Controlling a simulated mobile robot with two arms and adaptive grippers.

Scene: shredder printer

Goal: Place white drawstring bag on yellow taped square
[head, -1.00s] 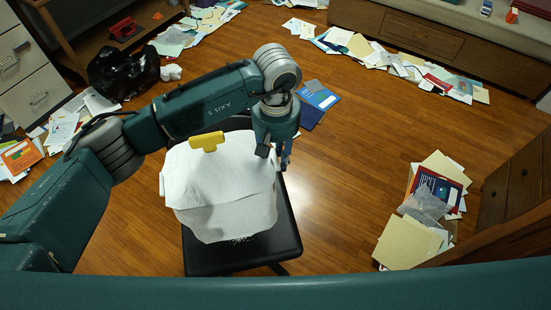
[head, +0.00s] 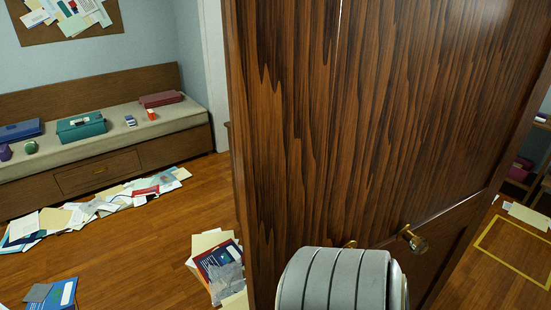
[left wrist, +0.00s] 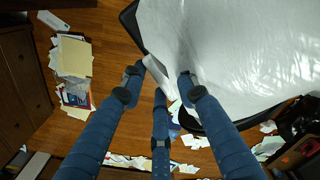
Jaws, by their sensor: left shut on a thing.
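The white drawstring bag (left wrist: 240,50) fills the upper right of the left wrist view, its pale sheet-like surface close to the camera. My left gripper (left wrist: 161,80) has blue jointed fingers shut on a narrow white piece of the bag at its edge. The bag and my left gripper are out of the head view. The yellow taped square (head: 512,267) is on the wooden floor at the far right of the head view, beyond the door, and its right side is cut off by the frame. My right gripper is not in view.
A bench (head: 150,118) lines the back wall. A black chair edge (left wrist: 129,18) shows beside the bag.

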